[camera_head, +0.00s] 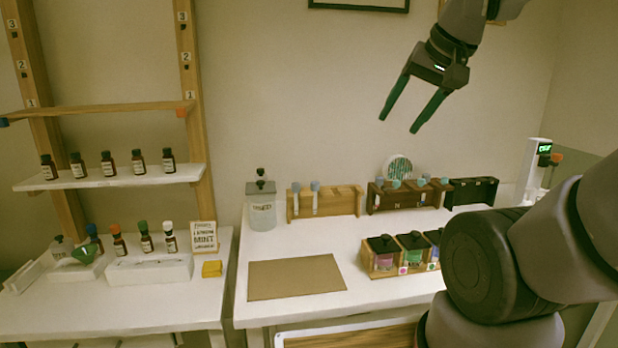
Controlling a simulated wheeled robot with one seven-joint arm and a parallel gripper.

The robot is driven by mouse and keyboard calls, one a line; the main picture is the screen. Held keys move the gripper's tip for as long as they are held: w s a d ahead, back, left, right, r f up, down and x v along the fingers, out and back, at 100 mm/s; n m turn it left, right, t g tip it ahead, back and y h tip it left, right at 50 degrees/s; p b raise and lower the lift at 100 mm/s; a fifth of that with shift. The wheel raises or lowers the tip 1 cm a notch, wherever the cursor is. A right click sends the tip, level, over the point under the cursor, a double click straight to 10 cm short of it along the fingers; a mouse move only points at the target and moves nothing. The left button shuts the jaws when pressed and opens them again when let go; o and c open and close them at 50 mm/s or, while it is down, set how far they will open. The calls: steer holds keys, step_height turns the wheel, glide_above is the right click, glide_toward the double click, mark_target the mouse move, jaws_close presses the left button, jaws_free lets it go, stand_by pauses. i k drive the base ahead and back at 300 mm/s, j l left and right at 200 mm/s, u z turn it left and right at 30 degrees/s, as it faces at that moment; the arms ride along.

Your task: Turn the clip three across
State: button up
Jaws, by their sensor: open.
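My gripper (399,126) hangs open and empty in the air at the upper right, in front of the wall and above the back of the right table. Its two dark green fingers point down and left, well apart from everything on the table. No part is plainly marked as a clip three. A small orange piece (181,113) sits at the right end of a wooden shelf board (100,108), below the number 1 on the right post (190,75). A small blue piece (4,122) sits at the board's left end. Their turn cannot be told at this size.
A white shelf (120,178) holds several dark bottles. The right table has a brown mat (296,277), wooden racks (345,201) and lidded boxes (382,258). My arm blocks its right front.

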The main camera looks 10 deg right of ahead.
mark_target(444, 180)
steer(key=i+l+z, duration=0.1)
steer(key=l, duration=0.65)
steer(key=i+l+z, duration=0.15)
steer(key=l, duration=0.2)
steer(key=i+l, duration=0.1)
steer(key=l, duration=0.25)
steer(key=l+z, duration=0.05)
